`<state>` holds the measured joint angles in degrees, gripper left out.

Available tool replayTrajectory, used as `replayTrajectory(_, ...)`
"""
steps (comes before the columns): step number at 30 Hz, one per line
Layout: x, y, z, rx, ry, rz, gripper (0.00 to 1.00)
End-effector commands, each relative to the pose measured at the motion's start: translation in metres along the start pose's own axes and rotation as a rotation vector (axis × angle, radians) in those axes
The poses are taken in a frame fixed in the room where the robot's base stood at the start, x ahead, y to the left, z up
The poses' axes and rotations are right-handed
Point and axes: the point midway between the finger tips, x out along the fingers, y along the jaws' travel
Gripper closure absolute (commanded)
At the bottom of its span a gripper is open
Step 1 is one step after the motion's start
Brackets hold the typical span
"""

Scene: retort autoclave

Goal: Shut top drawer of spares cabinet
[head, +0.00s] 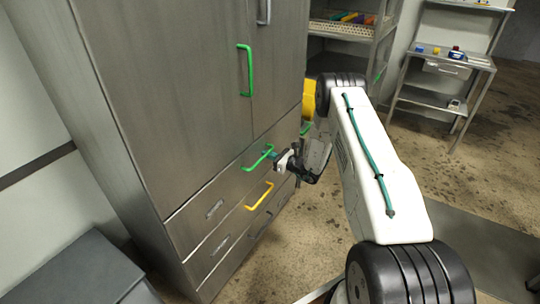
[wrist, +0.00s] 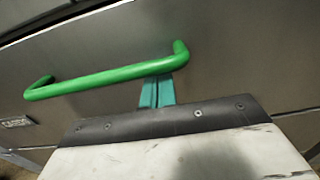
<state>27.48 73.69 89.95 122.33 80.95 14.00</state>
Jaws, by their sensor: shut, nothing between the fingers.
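The grey steel cabinet (head: 190,120) stands at the left with tall doors above and drawers below. Its top drawer (head: 215,192) has a green bar handle (head: 258,158), which also crosses the wrist view (wrist: 105,80). The drawer front looks nearly flush in the head view; I cannot tell how far out it stands. My gripper (head: 277,155) is at the right end of this handle. Its teal fingertips (wrist: 157,92) are shut and empty, just under the bar near its right end, against or close to the drawer front. Whether they touch is unclear.
A drawer below has a yellow handle (head: 260,196). A green handle (head: 247,70) sits on the door above. A shelf rack (head: 345,30) and a small steel table (head: 445,62) stand behind. A grey box (head: 75,275) is at the lower left. Open floor lies right.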

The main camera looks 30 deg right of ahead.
Motion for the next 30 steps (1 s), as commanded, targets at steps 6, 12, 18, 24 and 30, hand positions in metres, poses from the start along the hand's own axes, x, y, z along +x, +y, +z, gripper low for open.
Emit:
replayTrajectory(6,0.008,0.001,0.004,-0.009,-0.004,0.006,1.00)
replayTrajectory(12,-0.003,-0.001,0.005,-0.008,-0.004,0.004,1.00)
replayTrajectory(18,-0.039,-0.004,0.003,-0.001,-0.002,0.002,1.00)
replayTrajectory(24,-0.090,-0.007,0.002,0.000,-0.002,-0.003,1.00)
replayTrajectory(30,-0.121,-0.007,0.002,0.000,-0.002,-0.003,1.00)
